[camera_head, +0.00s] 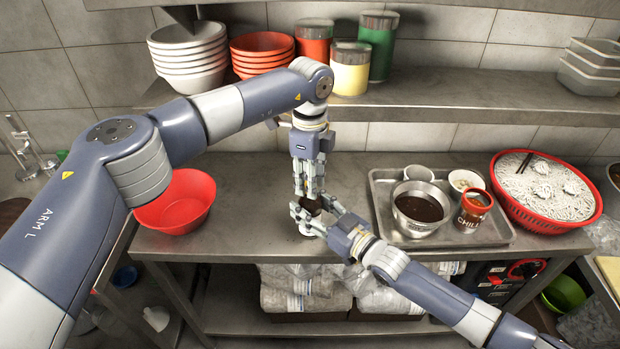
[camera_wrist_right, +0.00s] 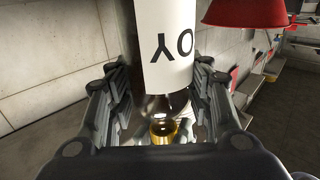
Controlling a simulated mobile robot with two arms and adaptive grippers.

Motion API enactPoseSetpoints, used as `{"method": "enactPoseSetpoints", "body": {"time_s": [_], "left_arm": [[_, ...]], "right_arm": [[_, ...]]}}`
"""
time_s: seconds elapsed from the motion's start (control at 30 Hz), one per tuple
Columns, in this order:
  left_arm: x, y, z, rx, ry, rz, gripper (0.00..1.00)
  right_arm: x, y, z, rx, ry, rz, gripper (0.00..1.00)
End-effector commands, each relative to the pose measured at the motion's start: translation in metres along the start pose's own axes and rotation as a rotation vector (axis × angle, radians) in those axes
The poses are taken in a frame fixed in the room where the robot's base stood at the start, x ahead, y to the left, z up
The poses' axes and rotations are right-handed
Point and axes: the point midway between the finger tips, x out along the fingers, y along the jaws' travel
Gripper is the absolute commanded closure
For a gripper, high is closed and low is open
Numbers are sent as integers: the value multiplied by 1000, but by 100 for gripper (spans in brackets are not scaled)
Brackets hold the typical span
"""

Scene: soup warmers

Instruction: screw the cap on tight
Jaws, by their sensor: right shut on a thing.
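A bottle with a dark glass shoulder and a white label with the letters "OY" (camera_wrist_right: 170,50) shows upside down in the right wrist view. A gold cap-like piece (camera_wrist_right: 163,131) is at its neck end; I cannot tell how tightly it sits. My right gripper (camera_head: 313,216) is shut around the bottle, with its fingers on both sides of it (camera_wrist_right: 160,105). In the head view the bottle is mostly hidden by the grippers. My left gripper (camera_head: 307,192) points down from above, right over the bottle top. Its fingertips are too small to tell whether they hold the cap.
A red bowl (camera_head: 177,203) stands on the steel counter to the left. A tray (camera_head: 480,238) with a metal pot (camera_head: 420,211) and a chili can (camera_head: 472,209) is on the right, beside a red basket of noodles (camera_head: 545,215). A shelf (camera_head: 440,92) runs above.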

Motion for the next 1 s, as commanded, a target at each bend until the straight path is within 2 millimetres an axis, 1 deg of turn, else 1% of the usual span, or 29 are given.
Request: {"method": "enactPoseSetpoints", "body": {"time_s": [0.23, 0.37, 1.0], "left_arm": [[0, 0, 0, 9, 0, 0, 100], [0, 0, 0, 113, 0, 0, 100], [1, 0, 1, 1205, -1, 0, 100]], "right_arm": [[0, 0, 0, 1, -1, 0, 100], [0, 0, 0, 1, -1, 0, 100], [0, 0, 0, 1, -1, 0, 100]]}}
